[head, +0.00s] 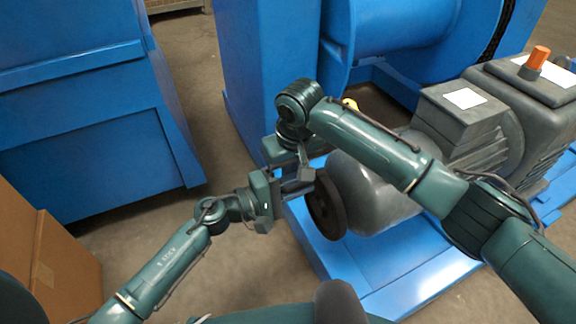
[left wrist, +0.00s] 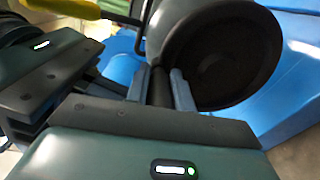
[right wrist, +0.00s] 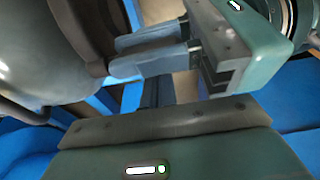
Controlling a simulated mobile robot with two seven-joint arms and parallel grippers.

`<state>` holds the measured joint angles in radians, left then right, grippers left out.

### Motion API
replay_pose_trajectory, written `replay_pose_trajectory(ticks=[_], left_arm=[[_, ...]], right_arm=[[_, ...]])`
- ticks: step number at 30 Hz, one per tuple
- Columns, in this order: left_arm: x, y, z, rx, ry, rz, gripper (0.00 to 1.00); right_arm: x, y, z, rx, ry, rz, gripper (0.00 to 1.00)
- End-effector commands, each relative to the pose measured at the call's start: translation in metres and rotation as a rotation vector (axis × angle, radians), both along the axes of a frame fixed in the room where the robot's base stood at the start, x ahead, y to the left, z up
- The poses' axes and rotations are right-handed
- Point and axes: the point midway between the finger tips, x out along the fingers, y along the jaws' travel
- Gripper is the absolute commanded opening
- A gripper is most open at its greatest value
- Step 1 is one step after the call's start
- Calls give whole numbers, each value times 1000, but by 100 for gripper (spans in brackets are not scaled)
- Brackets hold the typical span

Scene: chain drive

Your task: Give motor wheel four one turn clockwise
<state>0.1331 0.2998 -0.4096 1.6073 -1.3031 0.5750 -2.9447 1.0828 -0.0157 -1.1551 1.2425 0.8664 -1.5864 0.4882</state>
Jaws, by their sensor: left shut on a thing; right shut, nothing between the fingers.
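The motor wheel (head: 325,205) is a dark round disc on the near end of the grey motor (head: 374,195). It fills the upper right of the left wrist view (left wrist: 226,58), and its edge shows in the right wrist view (right wrist: 85,25). My left gripper (head: 296,186) is beside the wheel, shut on a dark handle (left wrist: 160,88) that stands out from its face. Its fingers (right wrist: 150,55) also show in the right wrist view. My right gripper (head: 302,160) is shut and empty, just above the left one and close to the wheel. No number on the wheel is readable.
Blue machine housings (head: 90,110) stand at the back and left. A blue base (head: 375,275) carries the motor. A grey box with an orange knob (head: 538,58) is at the right. A yellow part (head: 350,104) shows behind my right arm. A cardboard box (head: 50,255) stands at the lower left.

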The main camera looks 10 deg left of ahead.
Motion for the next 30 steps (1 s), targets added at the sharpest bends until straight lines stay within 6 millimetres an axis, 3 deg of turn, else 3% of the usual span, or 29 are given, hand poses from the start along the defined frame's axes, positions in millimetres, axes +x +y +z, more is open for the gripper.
replay_pose_trajectory(ticks=[1,22,23,30], left_arm=[[-4,-2,-7,4,11,-8,0],[1,2,-5,2,11,8,0],[1,2,-5,2,11,8,26],[3,4,-2,2,6,13,45]], right_arm=[[0,0,-1,0,0,0,0],[-15,-7,1,31,-41,6,0],[-15,-7,1,31,-41,6,0],[-16,-7,0,29,-38,8,0]])
